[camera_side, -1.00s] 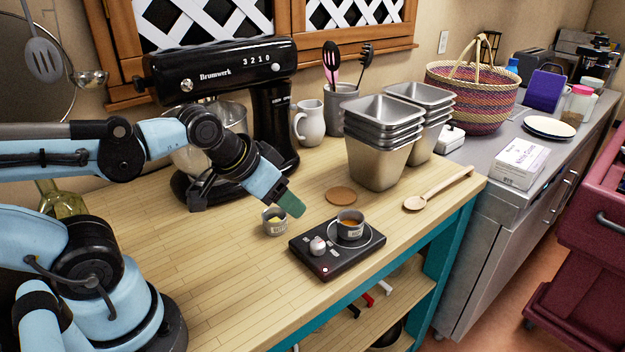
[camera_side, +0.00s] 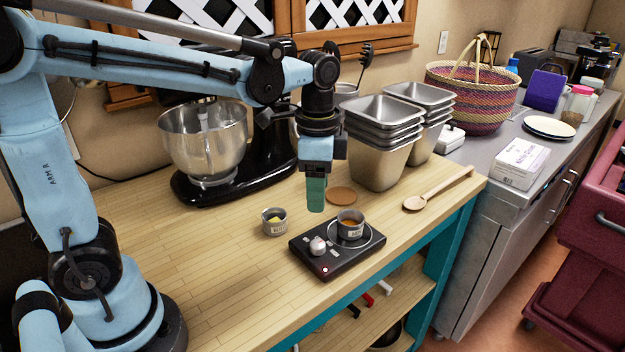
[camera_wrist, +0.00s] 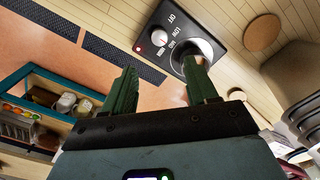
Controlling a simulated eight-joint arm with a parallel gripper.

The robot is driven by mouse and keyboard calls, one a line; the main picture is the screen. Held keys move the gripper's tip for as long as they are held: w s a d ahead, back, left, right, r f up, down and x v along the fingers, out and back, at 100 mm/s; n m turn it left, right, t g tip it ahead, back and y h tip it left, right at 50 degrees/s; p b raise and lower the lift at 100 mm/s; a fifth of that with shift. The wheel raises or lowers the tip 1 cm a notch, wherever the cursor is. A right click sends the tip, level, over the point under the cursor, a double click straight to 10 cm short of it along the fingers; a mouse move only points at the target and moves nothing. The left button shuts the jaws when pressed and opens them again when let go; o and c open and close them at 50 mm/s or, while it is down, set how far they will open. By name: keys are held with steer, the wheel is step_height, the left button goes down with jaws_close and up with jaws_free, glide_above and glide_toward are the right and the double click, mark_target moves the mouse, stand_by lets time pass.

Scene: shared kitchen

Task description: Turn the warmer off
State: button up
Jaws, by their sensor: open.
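The warmer (camera_side: 312,264) is a flat black unit on the wooden counter, with a pale knob (camera_side: 318,246) and a small lit red light (camera_side: 325,269) at its front left. A small metal cup (camera_side: 350,227) with orange-brown contents stands on its round plate. In the wrist view the warmer (camera_wrist: 205,12) is at the top, with the white knob (camera_wrist: 181,7), printed setting labels and the red light (camera_wrist: 137,48).
A second small cup (camera_side: 274,222) stands left of the warmer. A brown disc (camera_side: 341,196) lies behind it. Stacked steel pans (camera_side: 375,160) stand behind right, a wooden spoon (camera_side: 440,187) to the right, and a mixer (camera_side: 205,145) behind left. The front-left counter is clear.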

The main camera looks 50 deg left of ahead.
mark_target(318, 243)
steer(key=shift+f, duration=6.05)
steer(key=shift+c, duration=0.5)
steer(key=c, duration=1)
